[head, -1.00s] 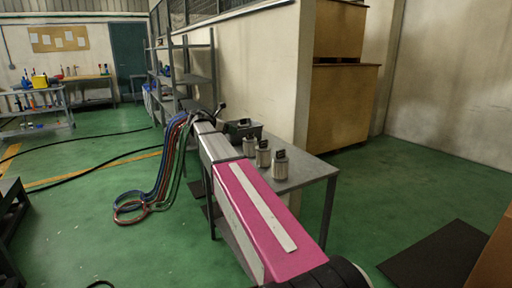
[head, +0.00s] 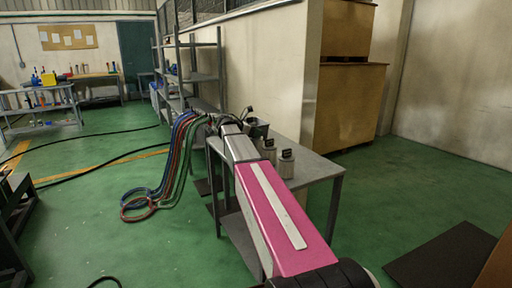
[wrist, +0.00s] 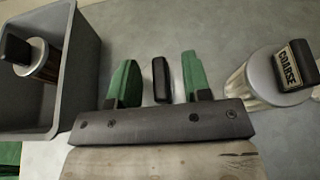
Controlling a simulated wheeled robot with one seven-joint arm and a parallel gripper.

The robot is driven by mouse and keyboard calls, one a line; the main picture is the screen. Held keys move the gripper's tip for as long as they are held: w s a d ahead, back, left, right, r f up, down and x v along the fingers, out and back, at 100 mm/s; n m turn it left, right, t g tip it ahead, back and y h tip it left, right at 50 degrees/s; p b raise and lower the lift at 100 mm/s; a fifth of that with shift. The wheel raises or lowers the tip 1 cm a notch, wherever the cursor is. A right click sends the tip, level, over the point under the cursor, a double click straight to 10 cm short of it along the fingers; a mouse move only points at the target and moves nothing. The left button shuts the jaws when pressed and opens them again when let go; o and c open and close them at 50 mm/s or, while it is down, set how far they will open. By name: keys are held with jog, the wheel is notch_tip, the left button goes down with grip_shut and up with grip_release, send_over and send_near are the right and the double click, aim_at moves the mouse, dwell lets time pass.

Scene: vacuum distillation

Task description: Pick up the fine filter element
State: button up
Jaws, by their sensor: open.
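My gripper (wrist: 159,70) is open in the wrist view, its two green fingers apart. A black handle-like top (wrist: 161,80) stands between the fingers, with a gap on each side. Its label and body do not show, so I cannot read whether it is the fine filter element. To the right is a silver element with a black handle labelled COARSE (wrist: 289,67). In the head view two silver elements with black tops (head: 268,150) (head: 287,163) stand on the grey table (head: 312,170). My arm hides the gripper's fingers there.
A grey bin (wrist: 88,60) left of the gripper holds another black-handled element (wrist: 38,56); the bin also shows in the head view (head: 261,128). A grey shelf rack (head: 205,77) and a bundle of coloured hoses (head: 172,155) are beyond the table.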

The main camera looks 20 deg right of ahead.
jog(key=shift+d, duration=0.15)
grip_shut()
